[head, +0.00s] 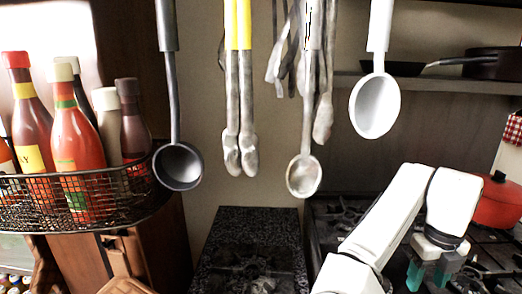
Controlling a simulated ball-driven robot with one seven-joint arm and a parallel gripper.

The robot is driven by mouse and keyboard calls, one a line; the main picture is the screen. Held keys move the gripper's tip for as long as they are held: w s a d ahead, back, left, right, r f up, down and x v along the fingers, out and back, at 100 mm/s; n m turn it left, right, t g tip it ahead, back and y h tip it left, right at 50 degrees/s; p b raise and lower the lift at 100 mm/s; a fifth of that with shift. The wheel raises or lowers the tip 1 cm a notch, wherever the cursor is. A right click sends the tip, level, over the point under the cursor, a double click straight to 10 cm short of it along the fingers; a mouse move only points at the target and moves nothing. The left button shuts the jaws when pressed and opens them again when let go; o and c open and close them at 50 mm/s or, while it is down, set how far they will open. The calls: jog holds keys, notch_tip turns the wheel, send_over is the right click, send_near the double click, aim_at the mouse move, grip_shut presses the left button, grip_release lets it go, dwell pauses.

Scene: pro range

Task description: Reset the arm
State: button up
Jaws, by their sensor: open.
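My white arm reaches up from the bottom of the head view and bends over at the right. My gripper (429,275) hangs from its end and points down in front of the stove (335,215). Its two teal fingers are apart, with nothing visible between them. The very tips are close to the bottom of the picture.
A red pot (497,203) sits on the stove right of my gripper. A black ladle (178,165), yellow-handled tongs (238,100) and a white ladle (375,105) hang overhead. A wire basket (120,205) holds several bottles at left. A dark speckled counter (250,235) stands mid-view.

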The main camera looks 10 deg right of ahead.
jog(key=s+d+f+n+t+h+p, duration=0.1)
jog(key=s+d+f+n+h+p, duration=0.15)
jog(key=s+n, duration=0.45)
jog(key=s+d+f+n+h+p, duration=0.1)
jog(key=s+d+f+n+h, duration=0.15)
jog(key=n, duration=0.85)
jog(key=s+a+f+n+y+p, duration=0.1)
jog(key=s+a+f+n+y, duration=0.1)
jog(key=s+a+f+n, duration=0.3)
jog(key=s+a+f+n+y+p, duration=0.2)
jog(key=s+a+f+n, duration=0.4)
jog(key=s+a+n, duration=0.5)
jog(key=a+n+y, duration=0.1)
jog(key=a+n, duration=0.2)
jog(key=a, duration=0.2)
jog(key=shift+s+a+f+n, duration=0.15)
jog(key=shift+s+a+n, duration=0.05)
jog(key=shift+n, duration=0.1)
